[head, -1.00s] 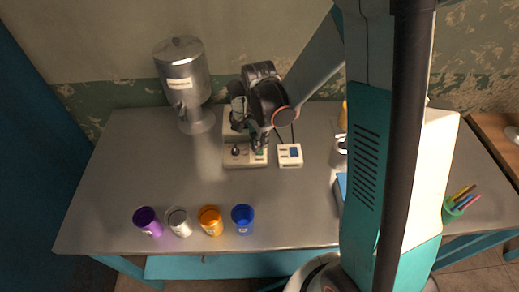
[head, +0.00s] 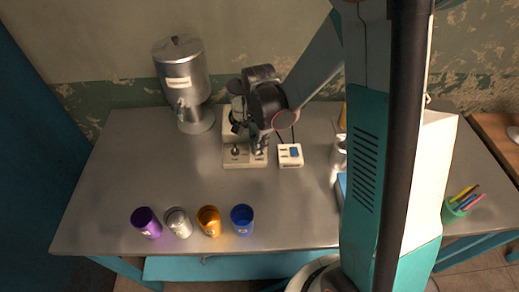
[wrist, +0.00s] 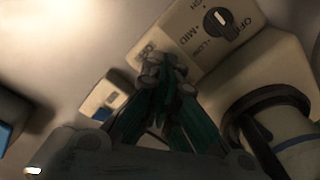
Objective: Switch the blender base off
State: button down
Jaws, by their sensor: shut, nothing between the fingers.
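The cream blender base (head: 232,160) stands at the back middle of the table in the head view. Its black knob (head: 235,150) is on the front left of its top. In the wrist view the base (wrist: 240,55) shows the knob (wrist: 221,22) with OFF, LOW and MID labels around it. My gripper (head: 262,148) is over the front right of the base in the head view. In the wrist view my gripper (wrist: 165,68) has its fingers together, with nothing between them. The tips are at the base's edge beside the labels and hide part of it; contact is unclear.
A small white box with a blue patch (head: 290,155) stands just right of the base. A metal dispenser (head: 183,85) is at the back left. Purple (head: 147,222), silver (head: 178,222), orange (head: 209,221) and blue (head: 242,220) cups line the front. The table's middle left is clear.

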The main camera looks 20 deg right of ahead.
jog(key=shift+f+b, duration=0.3)
jog(key=shift+f, duration=0.1)
jog(key=shift+r, duration=0.2)
jog(key=shift+r+p, duration=2.35)
jog(key=shift+r, duration=1)
jog(key=shift+r, duration=0.2)
jog(key=s+r+n+t+b, duration=0.4)
jog(key=s+r+n+t, duration=0.3)
jog(key=s+r+n, duration=0.7)
jog(key=shift+s+n, duration=0.5)
jog(key=shift+n, duration=0.3)
